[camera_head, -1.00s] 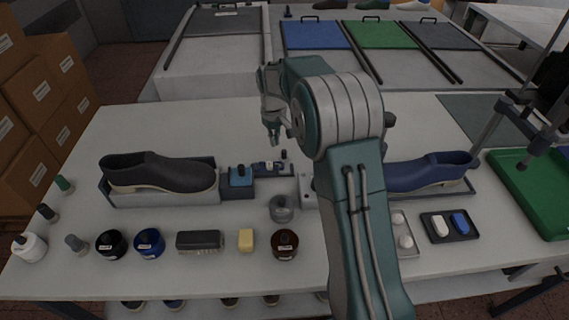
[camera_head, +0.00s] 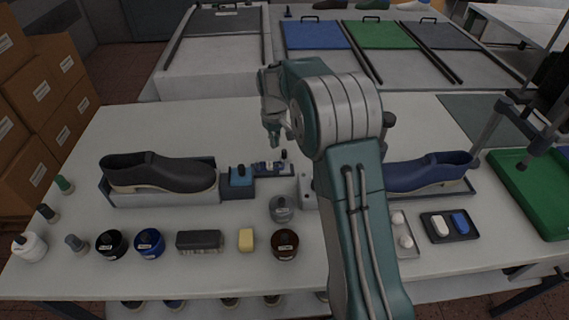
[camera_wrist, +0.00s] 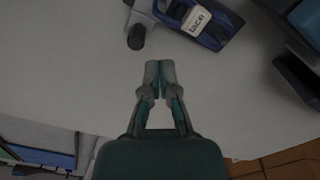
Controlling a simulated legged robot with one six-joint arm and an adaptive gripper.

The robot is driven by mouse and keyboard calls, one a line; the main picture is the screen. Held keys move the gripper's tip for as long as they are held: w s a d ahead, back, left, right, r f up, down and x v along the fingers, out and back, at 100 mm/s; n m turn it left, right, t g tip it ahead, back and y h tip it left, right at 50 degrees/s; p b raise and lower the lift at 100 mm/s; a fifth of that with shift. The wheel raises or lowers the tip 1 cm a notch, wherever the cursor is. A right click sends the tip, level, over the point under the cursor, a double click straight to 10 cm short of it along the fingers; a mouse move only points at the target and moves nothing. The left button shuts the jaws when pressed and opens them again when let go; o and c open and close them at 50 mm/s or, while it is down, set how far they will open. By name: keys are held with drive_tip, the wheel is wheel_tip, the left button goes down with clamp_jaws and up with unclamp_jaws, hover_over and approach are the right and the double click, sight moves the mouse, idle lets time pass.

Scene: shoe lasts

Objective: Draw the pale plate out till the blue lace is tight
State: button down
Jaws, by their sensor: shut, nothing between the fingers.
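My gripper (camera_head: 275,140) hangs above the table in the head view, behind the small blue lace holder (camera_head: 268,168). In the wrist view my gripper (camera_wrist: 160,68) has its fingers together and empty. The blue lace holder (camera_wrist: 214,38) is at the top of that view, ahead of the fingertips and apart from them. A pale plate (camera_wrist: 199,22) marked "lace" sits on the holder. A dark round-ended post (camera_wrist: 136,38) stands beside it, close to the fingertips. I cannot make out the lace strand or how tight it is.
A dark shoe (camera_head: 160,172) lies in a grey tray at the left, beside a blue block (camera_head: 240,176). A blue shoe (camera_head: 428,172) is partly behind my arm. Jars, a brush (camera_head: 199,240) and a yellow block (camera_head: 246,240) line the front. The table behind the holder is clear.

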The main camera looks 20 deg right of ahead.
drive_tip(key=shift+f, duration=1.55)
drive_tip(key=shift+s+d, duration=0.1)
drive_tip(key=shift+d, duration=0.5)
drive_tip(key=shift+a, duration=0.35)
wheel_tip(320, 180, up, 8)
idle(1.0)
drive_tip(key=shift+a, duration=0.1)
